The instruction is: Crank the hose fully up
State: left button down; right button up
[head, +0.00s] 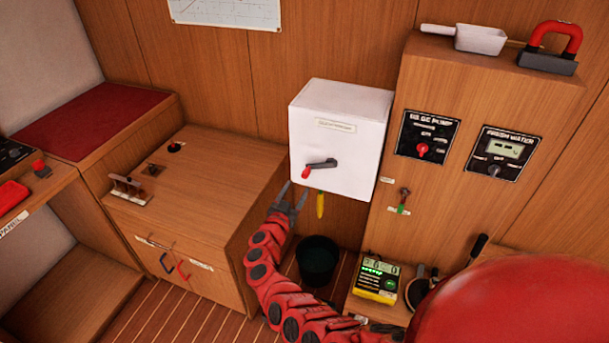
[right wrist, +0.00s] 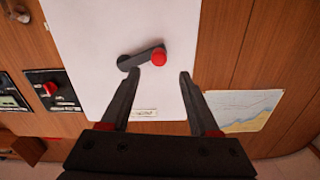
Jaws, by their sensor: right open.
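The white hose box (head: 340,140) hangs on the wooden wall. Its dark crank with a red knob (head: 307,172) is on the front face, and a short yellow hose end (head: 320,205) hangs below the box. In the right wrist view the crank arm (right wrist: 142,58) and its red knob (right wrist: 159,57) lie beyond my fingers. My right gripper (head: 290,193) is open and empty, just below and left of the knob. In the wrist view the knob appears between the lines of the two fingertips (right wrist: 160,75), apart from both. The rest of the hose is hidden. My left gripper is not in view.
A black bucket (head: 318,258) stands on the floor below the box. A wooden cabinet (head: 190,205) is at left. A panel with the bilge pump switch (head: 424,149) stands at right. A green-lit yellow device (head: 377,279) sits on a low shelf.

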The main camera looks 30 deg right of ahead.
aim_at(303, 176)
jog(key=b+x, duration=0.2)
jog(key=x, duration=0.5)
jog(key=shift+w+d+f, duration=0.1)
jog(key=shift+w+d, duration=0.1)
jog(key=shift+d, duration=0.2)
jog(key=shift+c, duration=0.2)
jog(key=c, duration=0.9)
grip_shut()
jog(key=shift+a, duration=0.15)
